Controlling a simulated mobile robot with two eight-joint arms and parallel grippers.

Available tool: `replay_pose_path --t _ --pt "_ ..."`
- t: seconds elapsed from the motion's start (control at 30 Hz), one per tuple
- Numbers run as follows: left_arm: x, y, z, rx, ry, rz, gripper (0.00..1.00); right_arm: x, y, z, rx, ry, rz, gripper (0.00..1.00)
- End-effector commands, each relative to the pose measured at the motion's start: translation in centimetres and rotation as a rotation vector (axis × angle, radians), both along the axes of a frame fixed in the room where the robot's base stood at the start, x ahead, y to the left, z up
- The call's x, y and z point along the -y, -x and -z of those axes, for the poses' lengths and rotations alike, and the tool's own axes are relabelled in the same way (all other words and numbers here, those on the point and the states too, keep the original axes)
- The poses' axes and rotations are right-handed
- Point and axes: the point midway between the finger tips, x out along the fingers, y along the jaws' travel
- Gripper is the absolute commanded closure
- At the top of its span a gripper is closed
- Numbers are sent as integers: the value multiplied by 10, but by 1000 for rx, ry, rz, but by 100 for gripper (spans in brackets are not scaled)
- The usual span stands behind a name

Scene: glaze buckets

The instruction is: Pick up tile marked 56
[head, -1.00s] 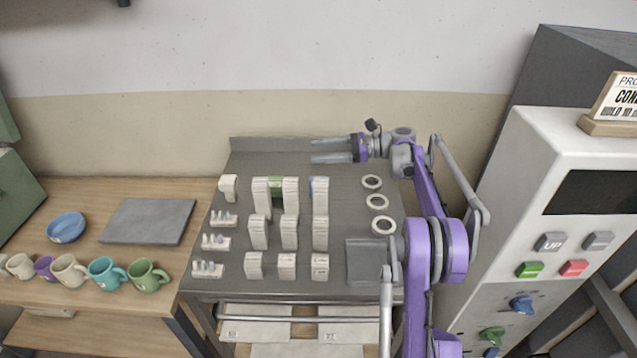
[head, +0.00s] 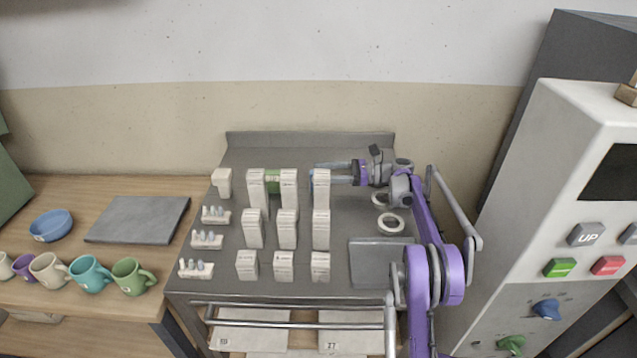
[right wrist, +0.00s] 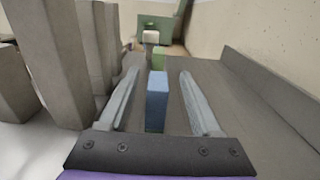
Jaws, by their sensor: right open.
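No number 56 is readable on any tile. A blue tile (right wrist: 157,105) stands upright between the two fingers of my right gripper (right wrist: 160,72) in the right wrist view, with gaps on both sides. A green tile (right wrist: 159,60) stands beyond it, and it also shows in the head view (head: 273,181) between two tall pale blocks. In the head view my right gripper (head: 317,173) is open at the back row, pointing left. Its near finger is partly hidden behind the right tall block (head: 321,188). My left gripper is not in view.
Several pale blocks (head: 287,229) stand in rows on the grey metal table (head: 355,310), close to my right gripper. White rings (head: 390,223) and a grey slab (head: 380,262) lie to the right. Mugs (head: 90,273) stand on the wooden table at left.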

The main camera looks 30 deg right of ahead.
Motion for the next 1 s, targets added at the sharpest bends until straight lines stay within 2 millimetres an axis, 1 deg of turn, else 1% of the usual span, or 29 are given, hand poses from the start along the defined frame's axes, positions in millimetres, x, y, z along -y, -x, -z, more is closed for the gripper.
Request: replay_pose_path --t 0.2,0.3,0.53,0.57,0.6,0.67,0.7,0.77,0.9,1.0 --pt "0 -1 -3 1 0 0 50 -29 -15 2 0 0 -2 35" --pt "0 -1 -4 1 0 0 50 -39 -21 2 0 0 -2 35" --pt "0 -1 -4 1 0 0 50 -40 -22 3 0 0 1 35" --pt "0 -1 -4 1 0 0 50 -40 -22 3 0 0 1 38" --pt "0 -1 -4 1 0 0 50 -40 -22 3 0 0 1 45" --pt "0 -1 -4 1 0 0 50 -40 -22 3 0 0 1 56" --pt "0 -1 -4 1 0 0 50 -40 -22 3 0 0 1 64" --pt "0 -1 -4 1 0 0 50 -40 -22 3 0 0 1 74" --pt "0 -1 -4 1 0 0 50 -40 -22 3 0 0 0 100" --pt "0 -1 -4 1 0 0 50 -40 -22 3 0 0 0 100"
